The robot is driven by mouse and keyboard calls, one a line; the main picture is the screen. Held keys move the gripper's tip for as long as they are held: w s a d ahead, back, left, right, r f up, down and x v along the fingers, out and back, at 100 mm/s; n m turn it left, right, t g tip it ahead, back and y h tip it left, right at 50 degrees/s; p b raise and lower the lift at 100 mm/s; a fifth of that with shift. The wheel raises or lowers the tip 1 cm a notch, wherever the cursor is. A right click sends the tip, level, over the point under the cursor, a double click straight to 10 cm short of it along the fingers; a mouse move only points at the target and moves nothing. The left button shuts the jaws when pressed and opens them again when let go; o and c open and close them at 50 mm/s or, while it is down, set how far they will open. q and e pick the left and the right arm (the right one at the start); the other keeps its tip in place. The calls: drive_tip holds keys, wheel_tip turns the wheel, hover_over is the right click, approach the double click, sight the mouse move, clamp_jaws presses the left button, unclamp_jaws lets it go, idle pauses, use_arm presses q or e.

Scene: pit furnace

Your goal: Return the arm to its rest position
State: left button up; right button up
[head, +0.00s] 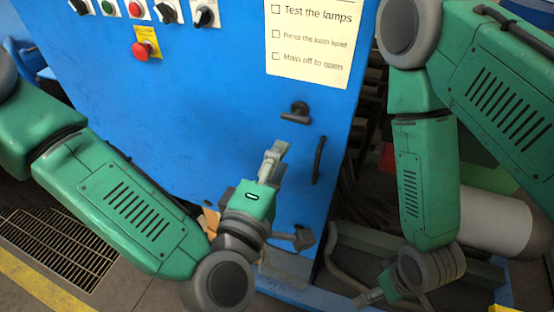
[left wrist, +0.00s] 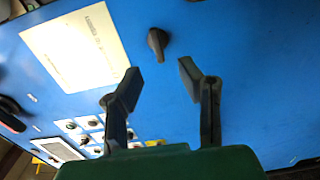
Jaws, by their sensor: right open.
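My left gripper (head: 272,162) is in front of the blue cabinet (head: 215,120), low and near the middle of the head view. In the left wrist view its two fingers (left wrist: 160,84) stand apart with nothing between them, facing the blue panel. My right gripper (head: 370,296) is open at the bottom of the head view, partly cut off by the frame edge, with its arm hanging down at the right. I see nothing held in it.
A dark turn handle (head: 297,113) and a dark pull (head: 318,160) are on the cabinet front. Above are a paper checklist (head: 313,40), several knobs and a red stop button (head: 141,51). A floor grate (head: 55,248) lies at left. Pipes and a pale cylinder (head: 490,222) are at right.

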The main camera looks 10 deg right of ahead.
use_arm(q)
drive_tip(key=shift+s+a, duration=0.15)
drive_tip(key=shift+s, duration=0.05)
idle(0.4)
drive_tip(key=s+a+f+m+g+y+b, duration=0.1)
drive_tip(key=s+a+f+m+g+b, duration=0.2)
drive_tip(key=f, duration=0.5)
drive_tip(key=s+a+f+m+g+y+b, duration=0.15)
drive_tip(key=a+f, duration=0.25)
drive_tip(key=f, duration=0.5)
drive_tip(key=s+a+f+m+g+y+b, duration=0.1)
drive_tip(key=s+a+f+m+g+b, duration=0.2)
drive_tip(key=f, duration=0.5)
drive_tip(key=s+a+f+m+g+y+b, duration=0.1)
drive_tip(key=s+a+f+g+y, duration=0.1)
drive_tip(key=a, duration=0.7)
drive_tip(key=s+a+f+m+g+y+b, duration=0.1)
drive_tip(key=s+a+f+g+y+b, duration=0.1)
drive_tip(key=s+a+f, duration=0.3)
drive_tip(key=s+a+f+m+g+y+b, duration=0.1)
drive_tip(key=s+a+f+m+g+y, duration=0.1)
drive_tip(key=a+f, duration=0.5)
drive_tip(key=s+a+g, duration=0.1)
drive_tip(key=a, duration=0.4)
drive_tip(key=shift+s+a+f, duration=0.2)
drive_tip(key=shift+s+a, duration=0.1)
